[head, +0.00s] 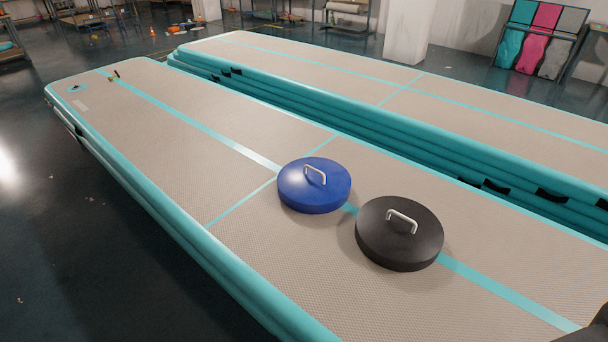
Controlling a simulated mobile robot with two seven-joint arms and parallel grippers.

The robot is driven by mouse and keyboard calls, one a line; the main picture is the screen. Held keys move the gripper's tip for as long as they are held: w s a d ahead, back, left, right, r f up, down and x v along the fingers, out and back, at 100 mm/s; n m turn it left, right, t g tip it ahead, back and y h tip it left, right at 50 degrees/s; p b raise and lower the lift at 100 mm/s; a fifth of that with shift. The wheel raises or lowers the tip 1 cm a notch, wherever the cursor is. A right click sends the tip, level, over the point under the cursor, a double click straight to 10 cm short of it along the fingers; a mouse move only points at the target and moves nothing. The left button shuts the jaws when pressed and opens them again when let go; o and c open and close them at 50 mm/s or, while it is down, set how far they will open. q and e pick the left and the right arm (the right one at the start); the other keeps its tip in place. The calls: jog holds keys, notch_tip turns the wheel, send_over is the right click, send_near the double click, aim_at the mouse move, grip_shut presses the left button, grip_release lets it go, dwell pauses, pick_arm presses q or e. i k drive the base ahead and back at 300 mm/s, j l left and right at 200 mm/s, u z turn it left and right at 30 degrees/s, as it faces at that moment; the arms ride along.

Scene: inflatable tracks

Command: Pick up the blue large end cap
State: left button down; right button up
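The blue large end cap (314,190) is a thick round disc with a pale metal handle (315,175) on top. It lies flat on the near inflatable track (180,130), over the teal centre line where a cross line meets it. A black end cap (399,240) of similar shape, with its own pale handle (402,221), lies just to its right and nearer to me. Neither of my grippers can be made out. Only a dark shape cuts into the bottom right corner, too little of it to identify. Nothing is touching either handle.
A second inflatable track (330,65) runs alongside behind the near one, with black straps on its teal side. A white pillar (408,32) and a rack of coloured rolls (540,40) stand beyond. Dark floor (60,250) is clear at the left.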

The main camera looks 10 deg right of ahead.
aim_at(310, 185)
jog(key=i+j+z, duration=0.1)
jog(key=i+j, duration=0.55)
jog(key=j, duration=0.15)
jog(key=i+j, duration=0.15)
jog(key=i, duration=0.45)
